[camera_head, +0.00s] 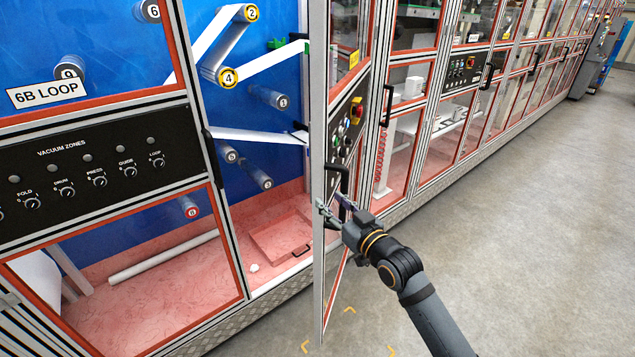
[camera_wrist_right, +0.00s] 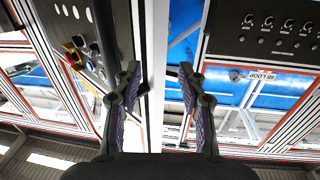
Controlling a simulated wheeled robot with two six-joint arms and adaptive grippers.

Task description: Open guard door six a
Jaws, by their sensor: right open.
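A framed guard door (camera_head: 319,120) stands swung out from the machine front, with the bay behind it open to view. It has a dark handle (camera_head: 338,180) near its free edge and a control panel with a red button on its face. My right gripper (camera_head: 334,206) is at the door's free edge, just below the handle. In the right wrist view the open fingers (camera_wrist_right: 158,90) lie on either side of the pale door edge (camera_wrist_right: 151,50), with gaps showing; contact cannot be told. My left gripper is out of view.
The opened bay holds rollers, white web and a red floor tray (camera_head: 283,238). A panel marked 6B LOOP (camera_head: 45,92) and a vacuum knob panel (camera_head: 95,165) are at left. More guard doors line the right. The grey floor (camera_head: 520,210) is clear there.

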